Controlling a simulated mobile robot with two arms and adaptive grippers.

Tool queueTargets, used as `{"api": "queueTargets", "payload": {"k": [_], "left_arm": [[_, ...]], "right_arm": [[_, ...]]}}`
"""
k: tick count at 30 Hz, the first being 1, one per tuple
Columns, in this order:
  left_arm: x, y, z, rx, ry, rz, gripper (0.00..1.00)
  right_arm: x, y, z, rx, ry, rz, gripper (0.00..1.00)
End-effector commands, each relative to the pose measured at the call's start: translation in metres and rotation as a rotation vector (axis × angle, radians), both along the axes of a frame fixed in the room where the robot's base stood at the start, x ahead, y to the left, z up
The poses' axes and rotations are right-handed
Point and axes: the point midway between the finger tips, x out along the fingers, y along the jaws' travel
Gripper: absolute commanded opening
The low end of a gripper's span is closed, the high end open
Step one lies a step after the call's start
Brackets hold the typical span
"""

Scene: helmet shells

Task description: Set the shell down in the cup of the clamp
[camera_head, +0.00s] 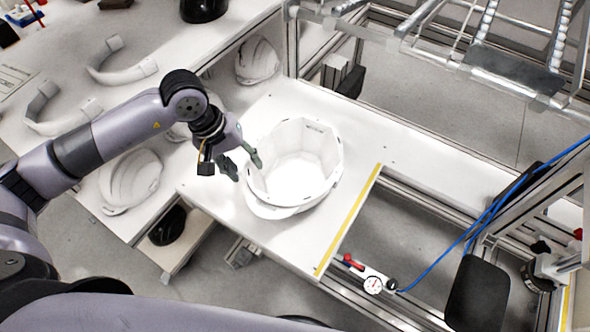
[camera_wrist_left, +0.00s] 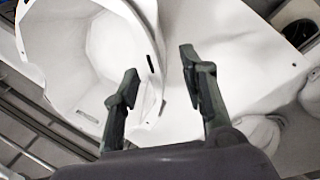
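A white helmet shell (camera_head: 312,172) lies open side up on the white table. It also shows at the upper left of the left wrist view (camera_wrist_left: 108,40). My left gripper (camera_head: 241,163) is at the shell's left rim. In the left wrist view its two dark fingers (camera_wrist_left: 158,72) are spread apart, with the shell's rim edge showing between them. I cannot tell whether either finger touches the shell. I cannot make out the cup of a clamp. My right gripper is not in view.
More white shells lie at the left (camera_head: 131,181) and behind (camera_head: 257,60). Curved white parts (camera_head: 122,62) lie on the left bench. A yellow strip (camera_head: 348,218) marks the table's right edge. A metal frame and blue cable (camera_head: 470,232) stand at the right.

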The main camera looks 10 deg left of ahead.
Motion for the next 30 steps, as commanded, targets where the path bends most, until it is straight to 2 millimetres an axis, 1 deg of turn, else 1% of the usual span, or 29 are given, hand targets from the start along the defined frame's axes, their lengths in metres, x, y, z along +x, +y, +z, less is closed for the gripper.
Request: {"api": "queueTargets", "payload": {"k": [5,7,11,13,16,19,24,30], "left_arm": [[0.0,-0.004,-0.01,-0.001,0.002,-0.001,0.4],[0.0,-0.007,-0.015,-0.002,0.005,-0.001,0.4],[0.0,-0.014,-0.032,-0.003,0.007,0.0,0.4],[0.001,-0.016,-0.044,-0.003,0.005,0.0,0.4],[0.003,-0.018,-0.054,-0.002,0.003,0.0,0.4],[0.003,-0.019,-0.058,-0.001,0.0,0.0,0.4],[0.004,-0.018,-0.058,-0.001,0.0,0.0,0.4],[0.004,-0.018,-0.058,-0.001,0.0,0.0,0.26]], "right_arm": [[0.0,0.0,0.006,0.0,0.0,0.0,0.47],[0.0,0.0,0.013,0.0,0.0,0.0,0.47],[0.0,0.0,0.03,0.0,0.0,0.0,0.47],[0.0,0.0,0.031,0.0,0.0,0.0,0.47],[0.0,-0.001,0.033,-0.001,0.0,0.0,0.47],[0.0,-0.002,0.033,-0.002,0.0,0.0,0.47],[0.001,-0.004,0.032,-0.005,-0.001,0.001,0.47],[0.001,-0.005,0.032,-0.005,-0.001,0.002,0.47]]}}
